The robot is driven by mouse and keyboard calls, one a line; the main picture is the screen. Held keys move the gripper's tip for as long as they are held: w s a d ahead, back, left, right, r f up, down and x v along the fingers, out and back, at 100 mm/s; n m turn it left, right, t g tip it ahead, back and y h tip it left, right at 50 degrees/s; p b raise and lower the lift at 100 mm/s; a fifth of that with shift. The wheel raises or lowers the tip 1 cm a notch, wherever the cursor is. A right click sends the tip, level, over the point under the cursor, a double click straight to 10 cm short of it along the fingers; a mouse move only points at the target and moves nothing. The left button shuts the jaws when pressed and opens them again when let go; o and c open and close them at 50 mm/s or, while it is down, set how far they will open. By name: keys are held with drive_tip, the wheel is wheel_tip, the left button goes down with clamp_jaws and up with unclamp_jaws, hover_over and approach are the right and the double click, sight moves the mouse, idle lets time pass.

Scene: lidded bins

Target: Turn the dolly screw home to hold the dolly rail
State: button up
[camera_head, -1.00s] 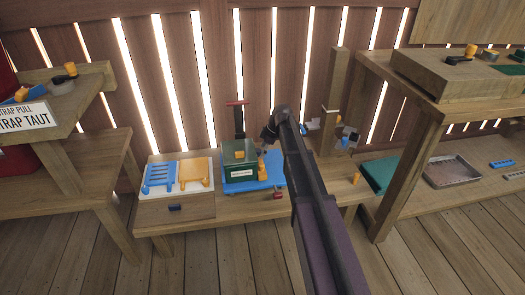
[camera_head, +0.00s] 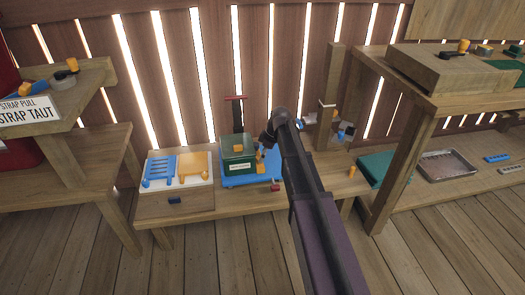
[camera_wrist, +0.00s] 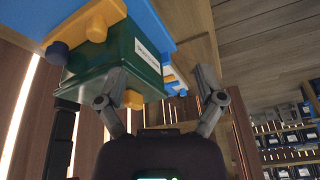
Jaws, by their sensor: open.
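The dolly is a blue platform (camera_head: 236,182) on the low bench, with a dark upright and red handle (camera_head: 236,98) behind it. A green lidded bin (camera_head: 232,168) with a white label stands on it. A small red knob (camera_head: 276,188) is at the platform's front right; I cannot tell whether it is the dolly screw. A yellow piece (camera_head: 260,166) shows right of the bin.
A tray with blue and yellow panels (camera_head: 178,183) sits left of the dolly. A wooden post (camera_head: 328,95) and a yellow peg (camera_head: 352,172) are to the right. A shelf unit (camera_head: 400,170) closes the right side; a stepped stand (camera_head: 85,160) is at left.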

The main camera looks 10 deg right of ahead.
drive_tip(key=s+m+h+p, duration=0.1)
drive_tip(key=s+m+h, duration=0.2)
drive_tip(key=s+m, duration=1)
drive_tip(key=s, duration=1.2)
drive_tip(key=shift+d+r+g+h+p, duration=0.3)
drive_tip(key=shift+r+g+h+p, duration=0.05)
drive_tip(key=shift+r+g+h, duration=0.05)
drive_tip(key=c, duration=0.4)
